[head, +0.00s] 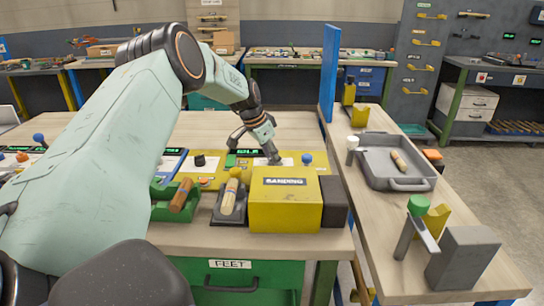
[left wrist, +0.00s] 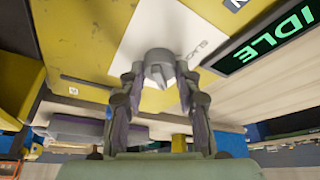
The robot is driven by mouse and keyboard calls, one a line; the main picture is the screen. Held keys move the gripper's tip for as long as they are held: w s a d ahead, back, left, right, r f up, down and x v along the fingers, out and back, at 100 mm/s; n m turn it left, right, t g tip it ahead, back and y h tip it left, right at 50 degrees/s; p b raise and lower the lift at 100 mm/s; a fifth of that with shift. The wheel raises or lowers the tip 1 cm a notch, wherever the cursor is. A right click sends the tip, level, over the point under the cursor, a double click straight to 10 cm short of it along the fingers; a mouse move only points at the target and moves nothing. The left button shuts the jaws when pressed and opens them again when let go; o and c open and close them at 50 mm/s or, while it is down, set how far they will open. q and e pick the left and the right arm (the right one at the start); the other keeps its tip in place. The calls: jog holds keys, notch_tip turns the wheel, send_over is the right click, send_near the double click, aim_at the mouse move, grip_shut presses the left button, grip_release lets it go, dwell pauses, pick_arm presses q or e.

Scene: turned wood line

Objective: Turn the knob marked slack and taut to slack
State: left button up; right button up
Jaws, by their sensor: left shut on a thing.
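The grey knob (left wrist: 158,66) sits on a white label plate (left wrist: 150,35) on a yellow panel (left wrist: 80,55). Small lettering, upside down and only partly readable, shows beside the knob; it looks like "slack". A pointed tab on the knob aims down and slightly right in the left wrist view. My left gripper (left wrist: 160,82) has a finger on each side of the knob and is shut on it. In the head view my left gripper (head: 271,152) reaches down to the panel behind the yellow box and mostly hides the knob. My right gripper is not in view.
A green "IDLE" display (left wrist: 265,42) is beside the label plate. A yellow "SANDING" box (head: 285,200) stands in front of the panel. A blue knob (head: 307,159) is to the right.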

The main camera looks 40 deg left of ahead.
pick_arm(q)
jog(key=shift+c, duration=1.4)
jog(key=shift+s+r+n+p, duration=0.1)
jog(key=shift+n+p, duration=0.2)
jog(key=shift+p, duration=0.35)
jog(key=n+y+p, duration=0.1)
jog(key=n+p, duration=0.2)
jog(key=p, duration=0.2)
jog(key=n+y+p, duration=0.1)
jog(key=n+p, duration=0.2)
jog(key=p, duration=0.3)
jog(key=n+y+p, duration=0.2)
jog(key=n+p, duration=0.2)
jog(key=p, duration=0.2)
jog(key=shift+d+g, duration=0.25)
jog(key=shift+g, duration=0.15)
jog(key=shift+n+y+p, duration=0.3)
jog(key=shift+n+p, duration=0.2)
jog(key=shift+n, duration=0.4)
jog(key=shift+n+g, duration=0.4)
jog(key=shift+n, duration=0.1)
jog(key=shift+f+n+g+y+b, duration=0.15)
jog(key=shift+n+b, duration=0.15)
jog(key=shift+n, duration=0.25)
jog(key=shift+f+n+g+y+b, duration=0.15)
jog(key=shift+n+b, duration=0.15)
jog(key=shift+n, duration=0.25)
jog(key=shift+r+n+g+b, duration=0.1)
jog(key=shift+n+g+b, duration=0.3)
jog(key=shift+n+b, duration=0.7)
